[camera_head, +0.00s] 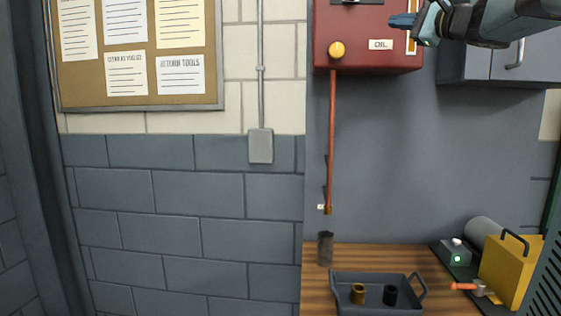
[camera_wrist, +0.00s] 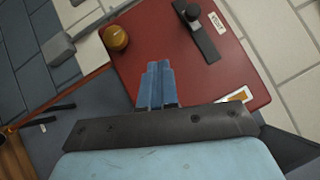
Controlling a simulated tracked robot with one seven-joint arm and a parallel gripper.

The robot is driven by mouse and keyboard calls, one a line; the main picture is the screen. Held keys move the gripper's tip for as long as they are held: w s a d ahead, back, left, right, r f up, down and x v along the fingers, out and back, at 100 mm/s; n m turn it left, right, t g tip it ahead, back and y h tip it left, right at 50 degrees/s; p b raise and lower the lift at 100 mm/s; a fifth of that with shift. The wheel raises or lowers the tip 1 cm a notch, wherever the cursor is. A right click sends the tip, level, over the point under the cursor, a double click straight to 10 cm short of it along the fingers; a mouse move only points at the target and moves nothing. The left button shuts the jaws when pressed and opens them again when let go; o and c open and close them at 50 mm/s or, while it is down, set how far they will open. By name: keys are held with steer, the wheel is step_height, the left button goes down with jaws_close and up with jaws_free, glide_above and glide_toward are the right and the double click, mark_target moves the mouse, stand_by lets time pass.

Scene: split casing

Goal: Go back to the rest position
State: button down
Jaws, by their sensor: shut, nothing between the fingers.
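My gripper (camera_head: 403,21) is at the upper right in the head view, in front of the red oil box (camera_head: 366,40) on the wall. In the wrist view its blue fingers (camera_wrist: 158,85) are together with nothing between them, and the red box (camera_wrist: 205,85) lies behind them. A yellow knob (camera_head: 337,49) is on the box, to the left of my gripper; it also shows in the wrist view (camera_wrist: 115,38). A black lever or slider (camera_wrist: 200,32) is on the box above the fingers in the wrist view. I cannot tell whether the fingertips touch the box.
A red pipe (camera_head: 332,140) runs down from the box towards the wooden bench (camera_head: 315,290). A dark tray (camera_head: 376,279) on the bench holds a brass and a black ring. A yellow case (camera_head: 508,270) stands at right. A grey cabinet (camera_head: 480,62) hangs beside my arm.

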steer(key=s+a+f+n+g+h, duration=0.2)
steer(key=s+a+f+n+g, duration=0.3)
steer(key=f, duration=0.7)
steer(key=s+a+f+n+g+h, duration=0.1)
steer(key=s+a+f+n+g, duration=0.15)
steer(key=s+a+f, duration=0.65)
steer(key=s+d+f+n+g+h, duration=0.1)
steer(key=s+f, duration=0.3)
steer(key=f, duration=0.4)
steer(key=s+d+f+n+g+h, duration=0.2)
steer(key=s+f+n+h, duration=0.2)
steer(key=f, duration=0.4)
steer(key=s+d+f+n+g+h, duration=0.1)
steer(key=s+f+n+h, duration=0.1)
steer(key=s+f, duration=0.4)
steer(key=shift+d+f+h, duration=0.3)
steer(key=shift+d+f, duration=0.05)
steer(key=shift+f, duration=0.55)
steer(key=c, duration=1.8)
jaws_free()
steer(key=shift+n, duration=0.25)
